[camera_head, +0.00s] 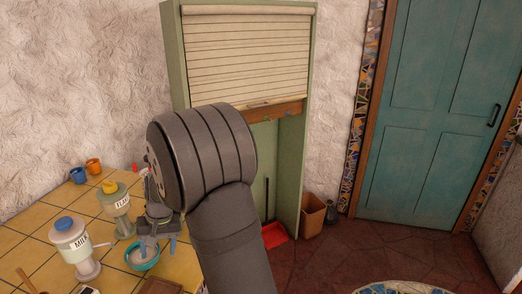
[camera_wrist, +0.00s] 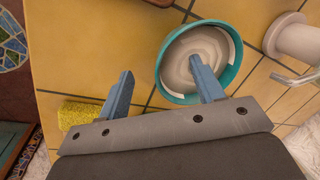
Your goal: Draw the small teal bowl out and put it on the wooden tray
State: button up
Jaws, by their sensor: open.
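The small teal bowl (camera_head: 143,266) stands on the yellow tiled counter beside the dispensers, and its inside looks pale grey. In the wrist view the bowl (camera_wrist: 237,52) is upright below my gripper (camera_wrist: 160,69). My gripper (camera_head: 158,244) is open. Its right finger overlaps the bowl's inside, and its left finger is outside the bowl, over the tiles. The bowl's left rim lies between the fingers; I cannot tell how far down the tips are. A brown edge that looks like the wooden tray (camera_head: 161,286) shows at the bottom of the head view, mostly cut off.
A milk dispenser (camera_head: 77,248) and a flour dispenser (camera_head: 116,210) stand left of the bowl. A yellow sponge (camera_wrist: 78,116) lies near my left finger. An orange cup (camera_head: 93,166) and a blue cup (camera_head: 78,175) are further back. A green shutter cabinet (camera_head: 175,60) stands behind.

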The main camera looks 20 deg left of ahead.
jog(key=o, duration=0.7)
jog(key=shift+o, duration=0.2)
jog(key=shift+a+r, duration=0.15)
jog(key=shift+r, duration=0.25)
jog(key=s+a+r+m+t+h, duration=0.15)
jog(key=r+m, duration=0.25)
jog(key=r, duration=0.4)
jog(key=s+a+r+m, duration=0.1)
jog(key=a+r+m, duration=0.15)
jog(key=r, duration=0.55)
notch_tip(320, 180, down, 9)
jog(key=m, duration=0.1)
jog(key=shift+d+f, duration=0.2)
jog(key=shift+d, duration=0.05)
jog(key=shift+s+r, duration=0.1)
notch_tip(320, 180, up, 10)
